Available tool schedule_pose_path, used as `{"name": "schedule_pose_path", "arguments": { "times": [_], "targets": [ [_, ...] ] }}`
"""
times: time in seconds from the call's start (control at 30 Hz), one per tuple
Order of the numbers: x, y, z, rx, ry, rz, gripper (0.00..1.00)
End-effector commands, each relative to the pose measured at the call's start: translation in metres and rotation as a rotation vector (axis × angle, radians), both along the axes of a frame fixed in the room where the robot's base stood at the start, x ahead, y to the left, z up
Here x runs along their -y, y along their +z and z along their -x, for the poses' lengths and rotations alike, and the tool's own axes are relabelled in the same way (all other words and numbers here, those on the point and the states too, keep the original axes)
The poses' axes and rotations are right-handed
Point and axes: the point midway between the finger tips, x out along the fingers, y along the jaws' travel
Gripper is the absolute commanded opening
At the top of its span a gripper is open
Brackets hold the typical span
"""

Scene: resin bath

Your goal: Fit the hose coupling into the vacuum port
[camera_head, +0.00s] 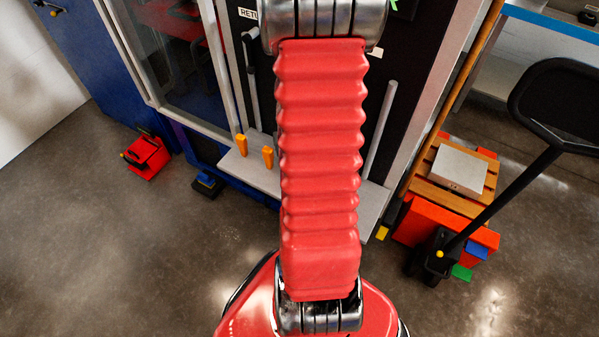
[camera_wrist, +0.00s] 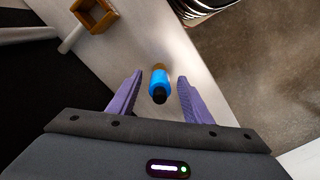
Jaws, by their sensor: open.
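A blue cylindrical piece (camera_wrist: 159,82) with a black end and an orange-brown end looks like the hose coupling. It is over a pale grey shelf in the wrist view; I cannot tell whether it stands or lies. My gripper (camera_wrist: 160,76) is open, its two purple fingers on either side of the piece with a visible gap on both sides. The gripper is not visible in the head view, where my red arm hides the middle of the shelf (camera_head: 252,168). I cannot make out the vacuum port for certain.
In the wrist view, an orange-brown hollow block (camera_wrist: 94,15) and a pale rod are at upper left. Two orange pegs (camera_head: 241,145) stand on the shelf. A red box (camera_head: 147,156) is on the floor at left; a wooden pallet stack (camera_head: 455,178) stands at right.

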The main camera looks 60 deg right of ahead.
Motion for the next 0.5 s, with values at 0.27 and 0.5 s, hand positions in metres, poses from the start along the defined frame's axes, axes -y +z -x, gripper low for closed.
{"name": "schedule_pose_path", "arguments": {
  "times": [0.27, 0.5],
  "targets": [
    [0.0001, 0.0002, -0.0001, 0.0, 0.0, 0.0, 0.38],
    [0.0001, 0.0002, -0.0001, 0.0, 0.0, 0.0, 0.21]
  ]
}}
